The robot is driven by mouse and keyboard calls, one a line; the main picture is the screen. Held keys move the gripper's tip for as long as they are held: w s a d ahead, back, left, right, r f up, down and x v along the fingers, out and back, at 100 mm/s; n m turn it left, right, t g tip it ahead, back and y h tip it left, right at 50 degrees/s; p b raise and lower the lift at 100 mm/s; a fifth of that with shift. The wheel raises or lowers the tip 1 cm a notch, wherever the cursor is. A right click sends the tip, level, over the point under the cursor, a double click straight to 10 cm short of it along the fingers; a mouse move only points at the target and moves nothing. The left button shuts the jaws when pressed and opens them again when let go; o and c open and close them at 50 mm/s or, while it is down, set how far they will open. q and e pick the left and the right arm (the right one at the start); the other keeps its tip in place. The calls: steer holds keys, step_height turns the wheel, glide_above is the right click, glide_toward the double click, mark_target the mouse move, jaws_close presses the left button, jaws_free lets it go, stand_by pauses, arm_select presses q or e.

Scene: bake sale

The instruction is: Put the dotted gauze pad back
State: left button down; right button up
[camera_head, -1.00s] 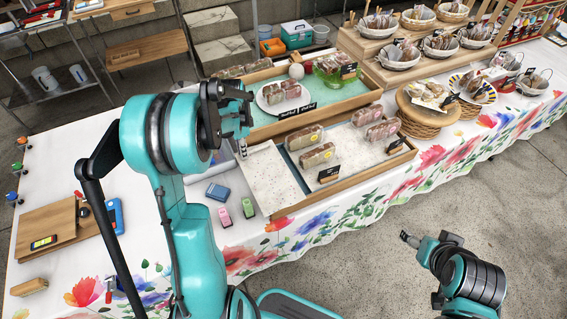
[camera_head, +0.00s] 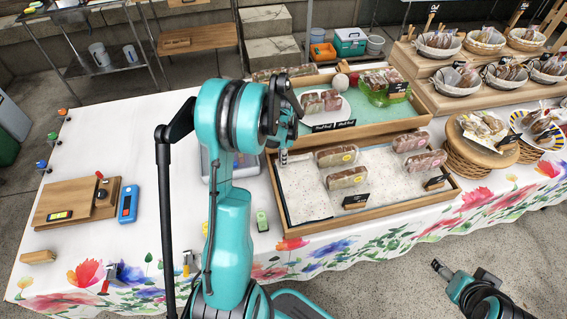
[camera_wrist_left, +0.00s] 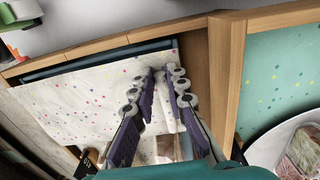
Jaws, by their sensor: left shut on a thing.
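The dotted gauze pad, a white sheet with small coloured dots, lies in the left part of the front wooden tray (camera_head: 292,244); I see the pad in the head view (camera_head: 299,196) and the left wrist view (camera_wrist_left: 85,105). My left gripper (camera_head: 284,154) is over the tray's back left part. In the left wrist view the fingers (camera_wrist_left: 165,78) are close together, with white dotted material between them; the exact contact is hard to see. My right gripper (camera_head: 441,268) is low at the right, away from the table; its fingers are too small to read.
Wrapped loaves (camera_head: 346,178) and a black label (camera_head: 355,201) occupy the tray's right part. A green-lined tray (camera_head: 334,137) stands behind it. A round wooden board (camera_head: 487,148) stands to the right. A small green item (camera_head: 262,221) lies left of the tray.

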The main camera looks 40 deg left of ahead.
arm_select(q)
steer(key=shift+f, duration=0.9)
steer(key=shift+f+b, duration=0.3)
steer(key=shift+b, duration=0.2)
steer(key=c, duration=1.5)
jaws_free()
